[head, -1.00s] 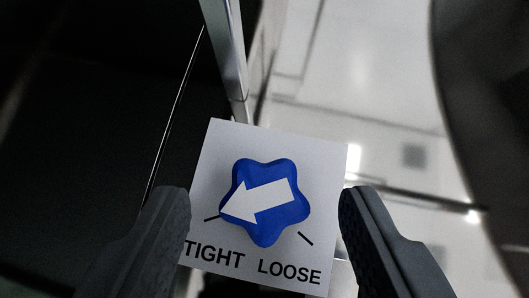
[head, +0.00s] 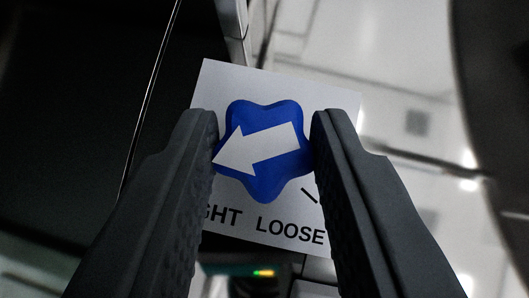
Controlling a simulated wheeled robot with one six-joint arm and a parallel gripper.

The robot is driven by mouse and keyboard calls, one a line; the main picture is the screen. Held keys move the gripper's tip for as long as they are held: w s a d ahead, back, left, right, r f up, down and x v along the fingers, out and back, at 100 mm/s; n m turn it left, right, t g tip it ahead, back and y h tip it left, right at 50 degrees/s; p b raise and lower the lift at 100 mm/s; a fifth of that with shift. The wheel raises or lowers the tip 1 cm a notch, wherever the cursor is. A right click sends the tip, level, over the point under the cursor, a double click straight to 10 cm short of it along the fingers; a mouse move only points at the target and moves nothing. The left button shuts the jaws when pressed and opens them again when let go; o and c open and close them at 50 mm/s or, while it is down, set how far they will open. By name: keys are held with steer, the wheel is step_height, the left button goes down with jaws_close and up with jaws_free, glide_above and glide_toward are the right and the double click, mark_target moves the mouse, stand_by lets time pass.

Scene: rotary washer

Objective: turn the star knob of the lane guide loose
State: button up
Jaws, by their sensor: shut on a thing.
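The blue star knob (head: 265,178) sits on a white label plate (head: 262,83) in the middle of the head view. A white arrow on the knob points left and slightly down, toward the TIGHT side. The word LOOSE and a short black mark show at the lower right of the plate. The first letters of TIGHT and its mark are hidden behind the left finger. My gripper (head: 264,143) is shut on the knob, with one dark ridged finger at its left and one at its right.
A metal post (head: 232,20) rises behind the plate. A dark panel (head: 75,100) fills the left side, and a dark curved part (head: 495,110) stands at the right edge. Below the plate is a blurred dark unit with a small lit strip (head: 263,272).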

steer(key=shift+d+n, duration=0.1)
steer(key=shift+n, duration=0.2)
steer(key=n+y, duration=0.3)
steer(key=shift+d, duration=0.2)
steer(key=n+y, duration=0.1)
steer(key=n, duration=0.1)
steer(key=n+g+y, duration=0.1)
steer(key=n+y, duration=0.1)
steer(key=shift+w+d+g, duration=0.2)
steer(key=shift+g, duration=0.1)
steer(key=n+g+y, duration=0.1)
steer(key=n+g, duration=0.1)
steer(key=n, duration=0.1)
steer(key=n+g+y, duration=0.2)
steer(key=n, duration=0.2)
steer(key=shift+w+d, duration=0.15)
steer(key=shift+w, duration=0.05)
steer(key=o, duration=1)
